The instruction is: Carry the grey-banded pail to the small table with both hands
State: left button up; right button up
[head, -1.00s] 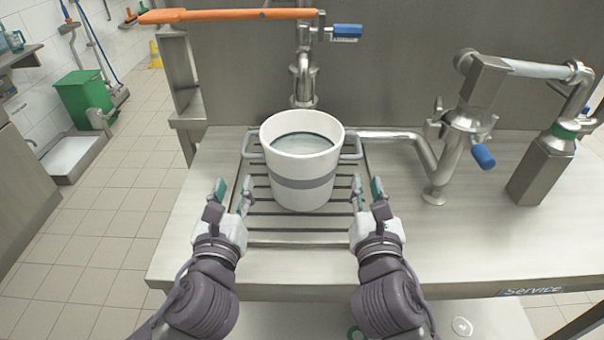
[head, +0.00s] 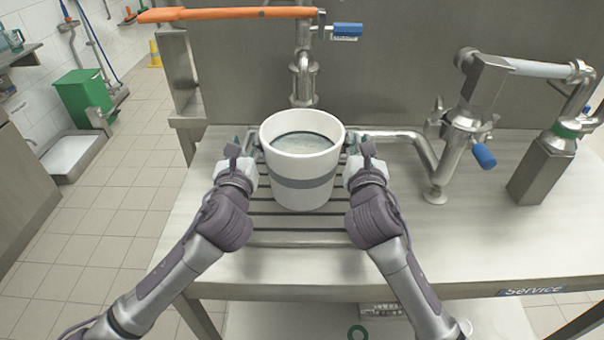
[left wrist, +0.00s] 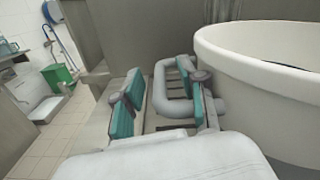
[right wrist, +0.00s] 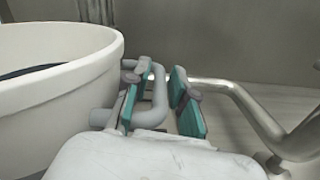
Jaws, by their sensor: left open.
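The white pail with a grey band (head: 304,181) stands upright on the slotted drain grate of the steel counter, with liquid inside. It has a grey loop handle on each side. My left gripper (head: 243,145) is at the left handle; in the left wrist view that handle (left wrist: 161,90) lies between its open teal-padded fingers. My right gripper (head: 361,145) is at the right handle; in the right wrist view the handle's outer bar (right wrist: 159,92) lies between its fingers, which are apart. The small table is not identifiable in view.
A steel pipe (head: 400,134) runs behind the right handle to a tap with a blue lever (head: 482,156). A vertical spout (head: 303,85) and orange lever (head: 230,14) stand behind the pail. The counter's front right (head: 450,250) is clear.

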pick_arm(q)
jog(key=c, duration=0.5)
pick_arm(e)
grip_shut()
pick_arm(q)
grip_shut()
